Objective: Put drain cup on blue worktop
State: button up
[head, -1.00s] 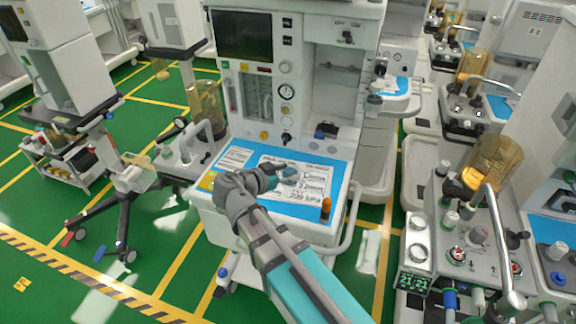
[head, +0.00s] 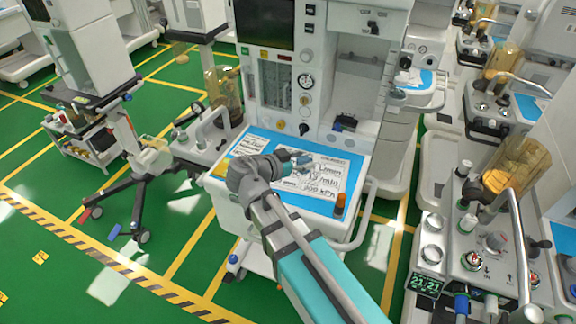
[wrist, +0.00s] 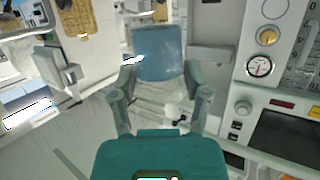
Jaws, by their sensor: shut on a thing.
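In the wrist view, my gripper (wrist: 160,76) is shut on a translucent bluish cup (wrist: 160,50), which I take to be the drain cup. One finger is on each side of it. In the head view, my gripper (head: 290,162) is over the blue worktop (head: 312,205) of the central anaesthesia cart. The cup is small there and mostly hidden by the gripper. I cannot tell whether it touches the worktop. The worktop carries a white printed sheet (head: 335,175).
A small amber bottle (head: 340,205) stands at the worktop's front right corner. The cart's panel with gauges (head: 290,85) rises behind. A cart with an amber canister (head: 520,165) and a bent metal pipe stands close on the right.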

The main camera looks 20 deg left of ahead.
jog(key=s+a+y, duration=0.1)
jog(key=s+a, duration=0.5)
jog(key=a, duration=0.3)
jog(key=shift+s+n+t, duration=0.3)
jog(key=shift+s+n, duration=0.05)
jog(key=shift+n, duration=0.05)
jog(key=shift+w, duration=0.1)
jog(key=w+a+f+b, duration=0.2)
jog(key=w, duration=0.1)
jog(key=w+a+f+b, duration=0.5)
jog(key=w+b, duration=0.1)
jog(key=shift+a+f, duration=0.3)
jog(key=shift+f, duration=0.1)
jog(key=shift+w+a+f+b, duration=0.4)
jog(key=shift+w+f+b, duration=0.15)
jog(key=shift+f, duration=0.05)
jog(key=shift+f, duration=0.1)
jog(key=shift+w+a+f+b, duration=0.3)
jog(key=shift+f+b, duration=0.2)
jog(key=shift+b, duration=0.1)
notch_tip(320, 180, down, 3)
jog(key=b, duration=0.3)
